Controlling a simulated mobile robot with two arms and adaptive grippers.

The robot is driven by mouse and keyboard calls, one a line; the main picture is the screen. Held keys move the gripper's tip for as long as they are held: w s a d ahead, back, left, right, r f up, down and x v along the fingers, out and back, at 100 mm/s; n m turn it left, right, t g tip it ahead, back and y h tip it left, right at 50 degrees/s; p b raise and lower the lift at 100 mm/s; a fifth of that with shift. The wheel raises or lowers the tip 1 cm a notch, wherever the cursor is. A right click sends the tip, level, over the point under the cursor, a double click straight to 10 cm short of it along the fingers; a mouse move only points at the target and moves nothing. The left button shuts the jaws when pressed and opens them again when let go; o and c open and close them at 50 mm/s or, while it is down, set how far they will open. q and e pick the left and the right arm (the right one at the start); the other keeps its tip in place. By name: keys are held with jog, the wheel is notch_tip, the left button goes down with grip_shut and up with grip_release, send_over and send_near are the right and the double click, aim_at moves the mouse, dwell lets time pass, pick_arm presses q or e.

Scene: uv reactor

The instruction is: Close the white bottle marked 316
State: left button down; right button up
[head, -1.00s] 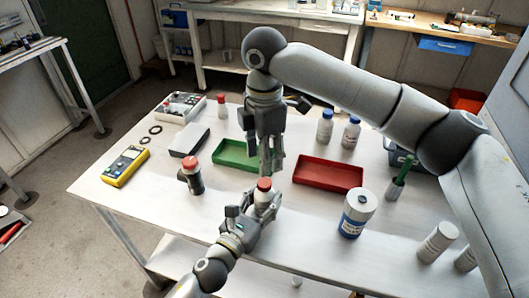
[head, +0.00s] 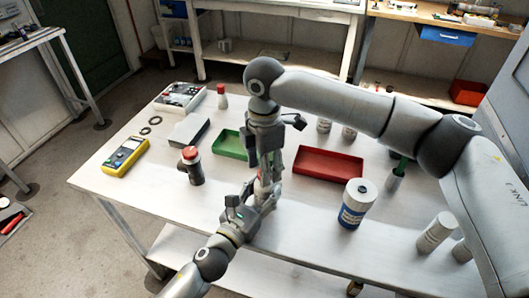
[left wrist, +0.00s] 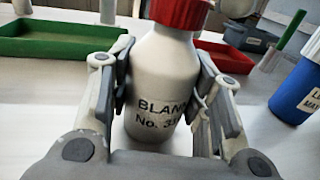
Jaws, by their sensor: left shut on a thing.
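The white bottle (left wrist: 160,85) stands upright in the left wrist view. Its label reads "BLANK No. 31", with the last digit unclear. A red cap (left wrist: 185,12) sits on its mouth; the top of the cap is cut off by the picture edge. My left gripper (left wrist: 158,68) is shut on the bottle, one finger on each side. In the head view my left gripper (head: 257,195) is near the table's front middle. My right gripper (head: 265,165) points down just over the bottle and mostly hides it. Whether its fingers touch the cap is unclear.
A green tray (head: 228,150) and a red tray (head: 345,164) lie behind. A dark red-topped container (head: 192,167) stands left, a blue-labelled white container (head: 356,203) right. A yellow meter (head: 124,156) lies far left. My right arm hides part of the table's back.

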jog(key=shift+f, duration=0.6)
grip_shut()
jog(key=m, duration=0.7)
jog(key=shift+m, duration=0.4)
jog(key=m, duration=0.4)
jog(key=shift+m, duration=0.4)
jog(key=m, duration=0.3)
jog(key=shift+o, duration=0.5)
grip_release()
